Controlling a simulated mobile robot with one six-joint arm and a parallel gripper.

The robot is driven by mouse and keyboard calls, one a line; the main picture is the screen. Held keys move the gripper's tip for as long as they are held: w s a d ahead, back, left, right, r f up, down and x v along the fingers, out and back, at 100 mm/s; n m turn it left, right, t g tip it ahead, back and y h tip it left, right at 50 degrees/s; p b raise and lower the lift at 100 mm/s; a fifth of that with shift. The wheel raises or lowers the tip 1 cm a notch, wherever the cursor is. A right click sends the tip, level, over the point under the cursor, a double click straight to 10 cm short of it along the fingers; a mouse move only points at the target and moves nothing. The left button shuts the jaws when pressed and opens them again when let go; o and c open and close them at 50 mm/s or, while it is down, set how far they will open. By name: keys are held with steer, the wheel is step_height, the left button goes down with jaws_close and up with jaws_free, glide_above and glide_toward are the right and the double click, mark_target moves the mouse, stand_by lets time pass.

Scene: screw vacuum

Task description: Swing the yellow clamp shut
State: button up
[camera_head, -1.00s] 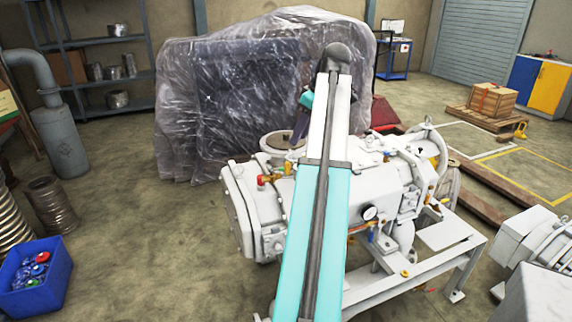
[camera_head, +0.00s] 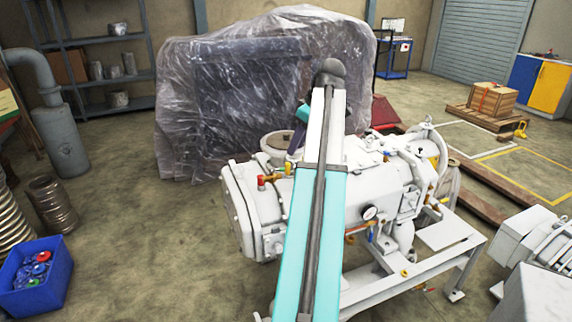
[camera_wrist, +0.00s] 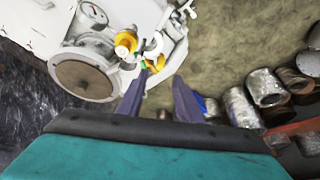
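In the wrist view, a yellow rounded part (camera_wrist: 125,42) sits on the white pump's side, beside its round flanged port. A smaller yellow part (camera_wrist: 157,64) with green on it lies just beyond my fingertips. I cannot tell which of these is the clamp, or how far it stands open. My gripper (camera_wrist: 161,76) has two purple-grey fingers spread apart, with nothing clearly between them. The left fingertip is close to the smaller yellow part; contact cannot be told. In the head view, my gripper (camera_head: 295,141) is partly hidden behind my arm, above the white pump (camera_head: 250,205) near its top port.
A plastic-wrapped machine (camera_head: 260,85) stands behind the pump. Red and yellow valve fittings (camera_head: 268,180) project from the pump's left part. A blue crate (camera_head: 37,277) stands on the floor at left. The floor between crate and pump is clear.

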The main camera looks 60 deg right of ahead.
mark_target(288, 163)
steer(key=shift+p+x, duration=0.65)
steer(key=shift+x, duration=4)
